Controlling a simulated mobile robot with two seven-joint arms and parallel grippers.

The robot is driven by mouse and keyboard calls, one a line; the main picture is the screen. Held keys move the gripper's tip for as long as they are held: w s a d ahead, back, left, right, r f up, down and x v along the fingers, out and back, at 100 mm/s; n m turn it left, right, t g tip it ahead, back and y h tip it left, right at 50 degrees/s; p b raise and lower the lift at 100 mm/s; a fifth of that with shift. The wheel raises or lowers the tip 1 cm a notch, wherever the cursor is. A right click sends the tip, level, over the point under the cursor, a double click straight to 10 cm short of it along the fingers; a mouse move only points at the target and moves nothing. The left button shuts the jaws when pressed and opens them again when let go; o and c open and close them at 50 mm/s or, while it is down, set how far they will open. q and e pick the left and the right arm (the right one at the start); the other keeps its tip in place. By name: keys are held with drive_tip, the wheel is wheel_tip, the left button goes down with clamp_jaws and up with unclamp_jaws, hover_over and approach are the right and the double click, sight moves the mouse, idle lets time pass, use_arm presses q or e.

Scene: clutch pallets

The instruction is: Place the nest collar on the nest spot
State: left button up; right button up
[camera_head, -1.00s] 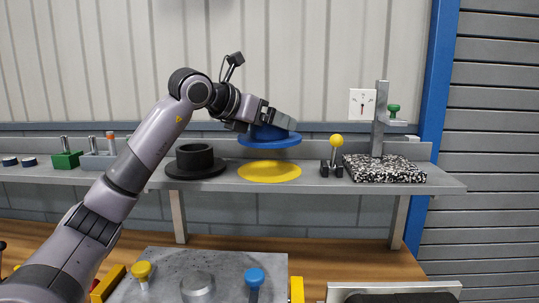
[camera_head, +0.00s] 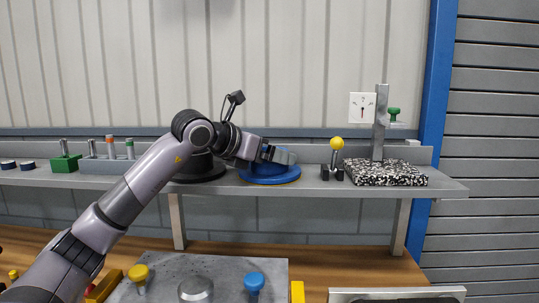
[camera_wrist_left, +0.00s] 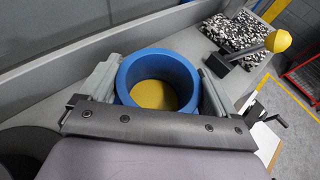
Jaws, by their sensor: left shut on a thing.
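The blue nest collar (camera_head: 270,175) is a ring with a wide flange and sits at shelf level over the nest spot. In the left wrist view the collar (camera_wrist_left: 159,56) is seen from above, and the yellow nest spot (camera_wrist_left: 154,95) shows through its bore. In the head view the collar hides the yellow disc. My left gripper (camera_head: 279,156) is shut on the collar, with one finger on each side of its upright wall. Whether the flange fully touches the shelf cannot be told. My right gripper is not in view.
A black collar (camera_head: 199,170) stands left on the grey shelf (camera_head: 310,190), partly behind my arm. Right are a yellow-knobbed lever (camera_head: 337,146) and a gauge stand on a speckled slab (camera_head: 385,173). Green and grey blocks are far left.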

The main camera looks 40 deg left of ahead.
use_arm(q)
drive_tip(key=shift+f+b, duration=0.2)
drive_tip(key=shift+b, duration=0.1)
drive_tip(key=o, duration=0.9)
drive_tip(key=shift+o, duration=0.2)
drive_tip(key=shift+r+p, duration=0.25)
drive_tip(key=shift+p, duration=0.05)
drive_tip(key=b+v, duration=0.5)
drive_tip(key=v, duration=0.6)
drive_tip(key=shift+s, duration=0.25)
drive_tip(key=shift+s+r, duration=0.15)
drive_tip(key=shift+s, duration=0.1)
